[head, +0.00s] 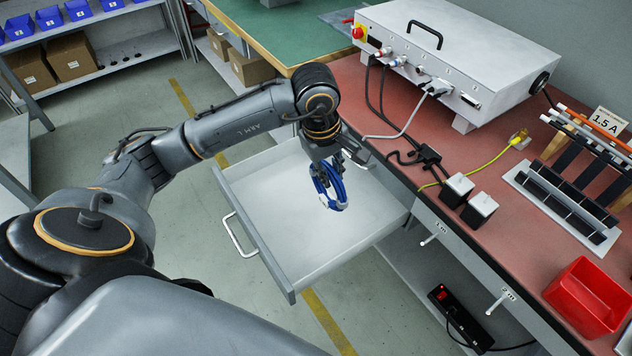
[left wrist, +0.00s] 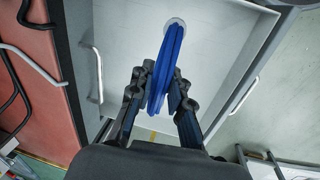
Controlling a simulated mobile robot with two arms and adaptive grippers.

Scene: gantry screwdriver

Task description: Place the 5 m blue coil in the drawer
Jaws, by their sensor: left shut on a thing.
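The blue coil (head: 328,186) hangs from my left gripper (head: 328,172), with a white tag or tie at its lower edge in the head view. The left wrist view shows the blue coil (left wrist: 166,70) upright between the two fingers of my left gripper (left wrist: 163,98), which is shut on it. The drawer (head: 277,212) is pulled out from under the red bench and looks empty. The coil is over the drawer's inside; its height above the drawer floor is hard to tell. The coil's length marking cannot be read. My right gripper is not in view.
The red bench top (head: 398,158) carries a white control box (head: 460,50), black and white plugs (head: 470,199), a yellow cable (head: 500,149) and a red bin (head: 588,297). Hooks marked with lengths (head: 497,302) sit on the bench front. A power strip (head: 459,317) lies below.

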